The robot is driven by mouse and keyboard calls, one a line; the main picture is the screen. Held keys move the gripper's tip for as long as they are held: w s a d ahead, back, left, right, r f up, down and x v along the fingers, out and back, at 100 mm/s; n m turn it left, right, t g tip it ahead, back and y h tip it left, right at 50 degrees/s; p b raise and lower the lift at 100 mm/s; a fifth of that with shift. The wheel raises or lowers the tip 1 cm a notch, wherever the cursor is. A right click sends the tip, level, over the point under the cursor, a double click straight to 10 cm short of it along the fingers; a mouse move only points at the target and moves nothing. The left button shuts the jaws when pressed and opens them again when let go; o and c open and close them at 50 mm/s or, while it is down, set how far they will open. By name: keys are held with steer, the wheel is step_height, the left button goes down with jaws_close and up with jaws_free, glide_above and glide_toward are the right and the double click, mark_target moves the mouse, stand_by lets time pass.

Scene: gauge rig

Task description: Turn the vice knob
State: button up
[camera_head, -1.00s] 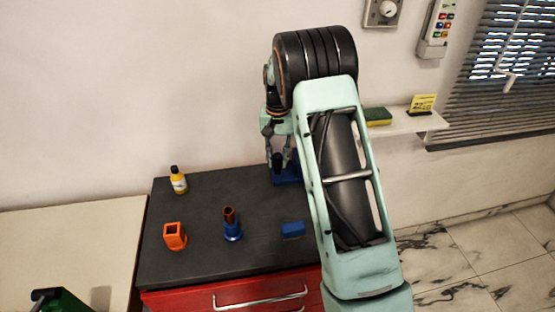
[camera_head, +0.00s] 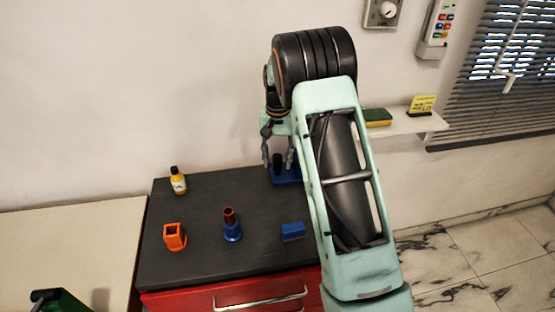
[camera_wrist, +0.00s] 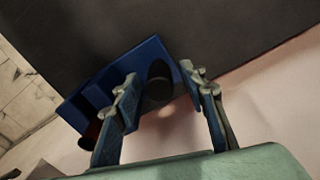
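The blue vice (camera_head: 289,178) stands at the back right of the dark cabinet top, partly hidden by my arm. It also shows in the wrist view (camera_wrist: 152,53). Its dark round knob (camera_wrist: 160,82) faces my wrist camera, and it shows small in the head view (camera_head: 278,161). My gripper (camera_wrist: 159,77) is open, with one finger on each side of the knob. Gaps show between the knob and both fingertips in the wrist view. I cannot tell how deep the fingers reach along the knob.
On the cabinet top (camera_head: 195,262) stand a yellow bottle (camera_head: 178,181), an orange square holder (camera_head: 174,236), a blue holder with a brown tube (camera_head: 232,229) and a blue block (camera_head: 293,230). A wall shelf (camera_head: 400,123) with a sponge (camera_head: 377,117) is right of my wrist.

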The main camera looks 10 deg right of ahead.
mark_target(278, 156)
step_height(278, 156, up, 12)
stand_by(0.6)
